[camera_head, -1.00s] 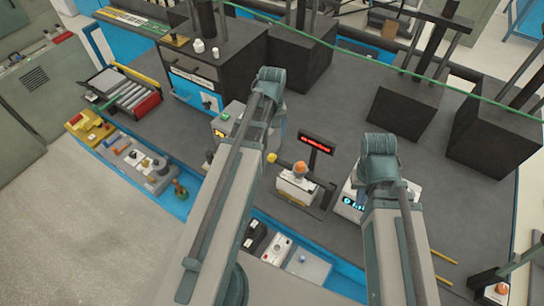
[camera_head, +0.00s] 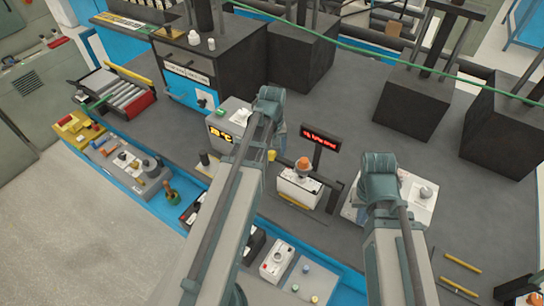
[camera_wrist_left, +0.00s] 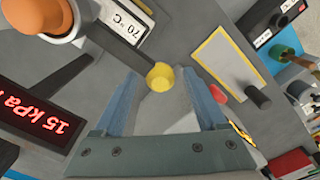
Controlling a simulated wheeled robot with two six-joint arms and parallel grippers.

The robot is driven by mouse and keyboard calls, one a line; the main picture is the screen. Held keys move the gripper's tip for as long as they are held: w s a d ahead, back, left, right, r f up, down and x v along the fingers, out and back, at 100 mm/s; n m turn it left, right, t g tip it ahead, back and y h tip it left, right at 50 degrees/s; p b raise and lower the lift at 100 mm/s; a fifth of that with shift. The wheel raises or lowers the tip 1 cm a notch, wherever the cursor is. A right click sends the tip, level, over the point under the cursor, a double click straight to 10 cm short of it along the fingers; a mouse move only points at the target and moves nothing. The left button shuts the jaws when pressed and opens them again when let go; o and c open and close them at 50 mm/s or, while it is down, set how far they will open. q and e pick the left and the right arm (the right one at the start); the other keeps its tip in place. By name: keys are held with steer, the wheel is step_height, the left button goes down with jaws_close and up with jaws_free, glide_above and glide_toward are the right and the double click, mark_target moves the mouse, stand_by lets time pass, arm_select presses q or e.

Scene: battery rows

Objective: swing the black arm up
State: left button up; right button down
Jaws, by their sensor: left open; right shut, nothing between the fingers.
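The black arm (camera_wrist_left: 116,42) shows in the left wrist view as a dark bar with a yellow knob (camera_wrist_left: 160,76) at its end. In the head view the knob (camera_head: 271,155) sits just left of the white box (camera_head: 299,187) with the orange knob (camera_head: 303,164). My left gripper (camera_wrist_left: 170,100) is open. The yellow knob lies between and slightly beyond its fingertips, with no clear contact. In the head view my left gripper (camera_head: 279,134) is over the bench beside the knob. My right gripper (camera_head: 388,183) is shut and empty near another white instrument (camera_head: 414,196); its fingers are mostly hidden.
A red-lit display (camera_head: 321,142) stands behind the white box, and a box with a yellow readout (camera_head: 228,127) is to the left. Tall black blocks (camera_head: 411,102) stand at the back. Small instruments line the front blue ledge (camera_head: 148,202). Open bench lies between.

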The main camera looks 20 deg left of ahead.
arm_select(q)
steer(key=shift+c, duration=0.3)
jaws_close()
steer(key=shift+s, duration=0.15)
stand_by(1.1)
